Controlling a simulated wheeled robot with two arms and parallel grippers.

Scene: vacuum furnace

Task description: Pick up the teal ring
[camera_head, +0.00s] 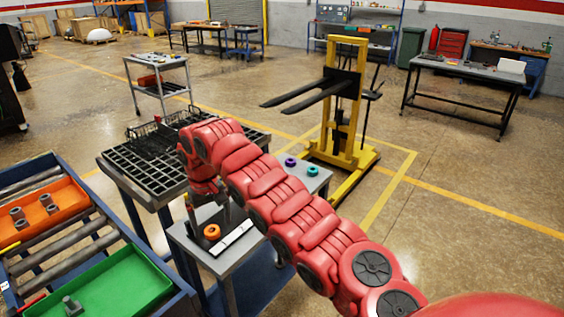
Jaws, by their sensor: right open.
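The teal ring (312,170) lies flat on the right part of a small grey table, with a purple ring (290,162) to its left. My right arm reaches across the middle of the view and hides much of this table. My right gripper (209,218) is open and points down at the table's left part, over or close to an orange ring (211,232). Whether it touches that ring is not clear. The teal ring is on the other side of my right arm, well apart from the gripper. My left gripper is out of view.
A white bar (233,237) lies beside the orange ring. A dark grid-topped table (118,168) stands behind left. A roller rack (84,191) holds an orange tray (64,205) and a green tray (125,284). A yellow forklift stacker (346,120) stands behind the rings.

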